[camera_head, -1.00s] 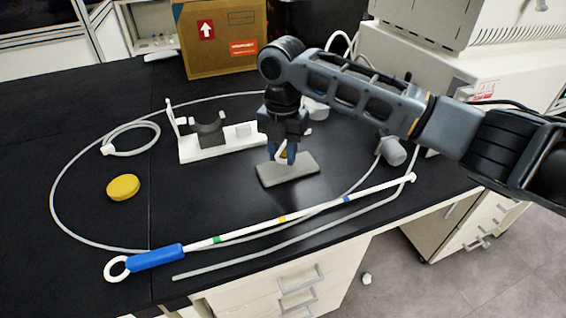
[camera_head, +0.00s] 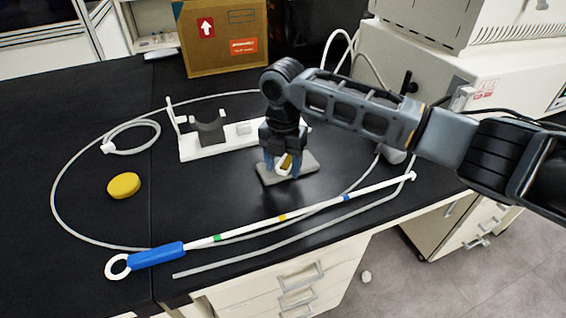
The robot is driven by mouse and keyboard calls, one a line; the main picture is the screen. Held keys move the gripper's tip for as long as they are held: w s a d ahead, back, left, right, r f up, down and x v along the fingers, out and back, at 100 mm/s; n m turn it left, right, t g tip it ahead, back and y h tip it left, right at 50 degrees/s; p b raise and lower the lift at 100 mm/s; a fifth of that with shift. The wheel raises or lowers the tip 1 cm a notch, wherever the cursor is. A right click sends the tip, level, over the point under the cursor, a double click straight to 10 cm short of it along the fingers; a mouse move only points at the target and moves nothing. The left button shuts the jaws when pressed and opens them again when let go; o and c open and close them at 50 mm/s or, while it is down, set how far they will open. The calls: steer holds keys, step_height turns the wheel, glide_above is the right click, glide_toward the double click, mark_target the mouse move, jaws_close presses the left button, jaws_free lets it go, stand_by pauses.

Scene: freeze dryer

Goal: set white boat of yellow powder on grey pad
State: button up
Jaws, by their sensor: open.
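The white boat of yellow powder (camera_head: 285,164) is at the grey pad (camera_head: 302,171), between the fingers of my gripper (camera_head: 283,171). The yellow powder shows inside the small white boat. My gripper points down at the pad, with its fingers apart on either side of the boat. The boat looks to be on the pad, though the fingers hide part of it and I cannot see its underside.
A white stand with a dark cradle (camera_head: 208,140) is behind and left of the pad. A yellow disc (camera_head: 124,186) lies at left. A blue-handled white rod (camera_head: 155,256) and grey tubing cross the front. A cardboard box (camera_head: 222,40) stands at the back.

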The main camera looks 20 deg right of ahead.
step_height(320, 180, up, 12)
steer(key=shift+r+b, duration=0.2)
steer(key=shift+b, duration=0.1)
stand_by(0.4)
stand_by(0.4)
